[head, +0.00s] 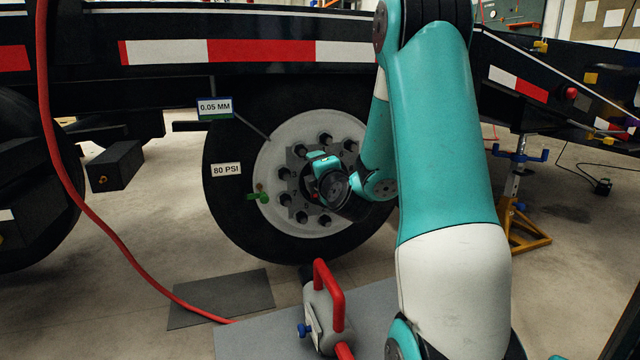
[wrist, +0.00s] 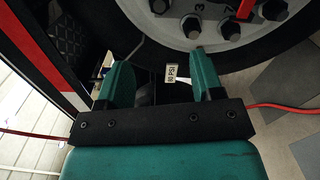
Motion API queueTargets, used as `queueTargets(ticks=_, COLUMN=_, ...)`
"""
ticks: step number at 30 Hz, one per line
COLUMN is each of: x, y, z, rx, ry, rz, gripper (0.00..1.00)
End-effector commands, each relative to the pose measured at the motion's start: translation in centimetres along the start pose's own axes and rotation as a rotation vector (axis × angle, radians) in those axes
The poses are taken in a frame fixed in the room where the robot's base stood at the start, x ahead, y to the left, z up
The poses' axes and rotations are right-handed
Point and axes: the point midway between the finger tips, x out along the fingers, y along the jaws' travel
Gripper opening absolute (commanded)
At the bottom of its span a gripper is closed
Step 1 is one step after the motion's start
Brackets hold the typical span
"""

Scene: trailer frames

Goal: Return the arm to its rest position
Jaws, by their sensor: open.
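My teal arm (head: 445,140) reaches up on the right of the head view and bends over toward the trailer wheel (head: 235,225). Its wrist end (head: 330,180) shows in front of the white hub and hides part of it; its fingers cannot be made out there. In the wrist view my gripper (wrist: 160,78) has its two teal fingers wide apart, with nothing between them. Beyond them the wheel (wrist: 245,50) shows with its lug nuts.
A red-handled tool (head: 330,305) stands on a grey mat (head: 260,345) below the wheel. A red hose (head: 110,235) runs down the left. A yellow jack stand (head: 525,235) is at right. The black trailer frame (head: 350,25) crosses above. Tags read 0.05 MM (head: 214,108) and 80 PSI (head: 226,170).

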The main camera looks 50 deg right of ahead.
Motion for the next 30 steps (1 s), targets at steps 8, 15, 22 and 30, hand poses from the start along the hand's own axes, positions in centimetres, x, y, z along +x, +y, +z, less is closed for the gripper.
queueTargets(ticks=8, x=-1.4, y=0.0, z=-0.1, rx=0.000, ry=0.001, rz=0.000, gripper=0.61)
queueTargets(ticks=15, x=-1.4, y=0.1, z=0.0, rx=-0.001, ry=0.001, rz=-0.001, gripper=0.61)
queueTargets(ticks=22, x=-1.4, y=0.0, z=0.0, rx=-0.001, ry=0.001, rz=-0.001, gripper=0.61)
queueTargets(ticks=30, x=-2.4, y=5.0, z=-5.9, rx=0.185, ry=0.216, rz=-0.072, gripper=0.61)
